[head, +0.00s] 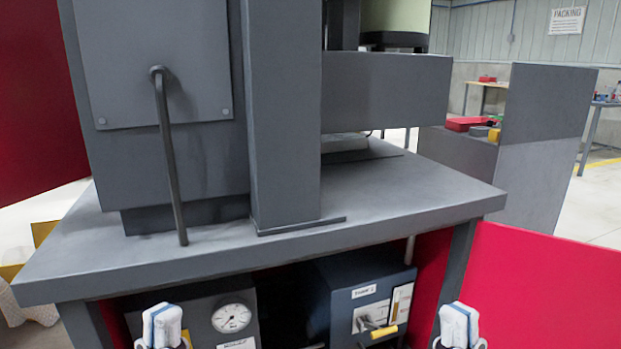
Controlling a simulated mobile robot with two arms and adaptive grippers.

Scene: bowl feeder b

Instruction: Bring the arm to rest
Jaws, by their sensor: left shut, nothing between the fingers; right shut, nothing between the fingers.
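My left gripper (162,326) shows at the bottom edge, left of centre, with its pale fingers together and nothing between them. My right gripper (459,325) shows at the bottom edge, right of centre, also shut and empty. Both point up in front of the lower part of a grey machine bench (400,196), below its top. Only the ends of the grippers are in view; the arms behind them are cut off by the frame.
A grey housing with a dark lever (168,150) stands on the bench. Underneath are a box with a round gauge (232,318) and a blue box with a yellow handle (384,331). A red panel (550,285) stands at right. Open floor lies beyond.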

